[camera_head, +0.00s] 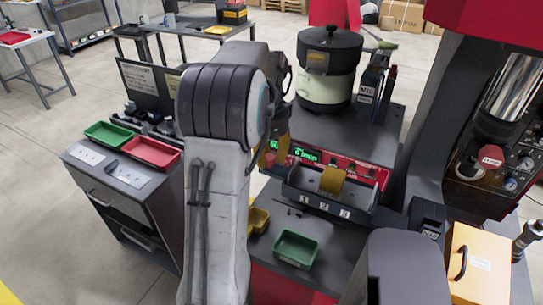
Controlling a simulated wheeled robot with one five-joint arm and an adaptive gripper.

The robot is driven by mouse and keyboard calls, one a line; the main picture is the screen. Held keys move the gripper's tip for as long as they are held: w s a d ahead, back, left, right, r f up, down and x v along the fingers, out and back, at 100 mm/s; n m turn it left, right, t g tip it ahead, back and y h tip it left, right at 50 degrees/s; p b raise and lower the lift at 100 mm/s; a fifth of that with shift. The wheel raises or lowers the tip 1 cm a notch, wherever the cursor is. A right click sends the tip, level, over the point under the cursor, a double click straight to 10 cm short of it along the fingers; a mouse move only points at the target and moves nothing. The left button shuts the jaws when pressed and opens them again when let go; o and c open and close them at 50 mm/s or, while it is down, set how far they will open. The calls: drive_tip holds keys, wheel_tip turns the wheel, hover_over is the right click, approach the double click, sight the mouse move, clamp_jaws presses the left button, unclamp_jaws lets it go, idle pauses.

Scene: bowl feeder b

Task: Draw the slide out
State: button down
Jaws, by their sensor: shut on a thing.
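My arm rises in the middle of the view and bends over, hiding much of my gripper (268,156). The brownish gripper points down at the left end of the red display panel (345,170), below the bowl feeder (329,68). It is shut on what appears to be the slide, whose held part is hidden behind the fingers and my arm. A dark tray (318,203) marked 1, 2, 3 sits right of the gripper, in front of the panel. A yellow plate (332,180) stands in it.
A green bin (295,249) and a yellow bin (259,220) stand in front of the tray. Left is a cabinet with a green (108,134) and a red tray (151,152). A press (505,100) and a yellow box (478,262) crowd the right.

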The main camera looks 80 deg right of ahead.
drive_tip(key=shift+w+f, duration=0.1)
drive_tip(key=shift+f, duration=0.05)
drive_tip(key=c, duration=0.9)
unclamp_jaws()
drive_tip(key=shift+w, duration=0.15)
drive_tip(key=shift+o, duration=0.2)
wheel_tip(320, 180, up, 12)
idle(0.5)
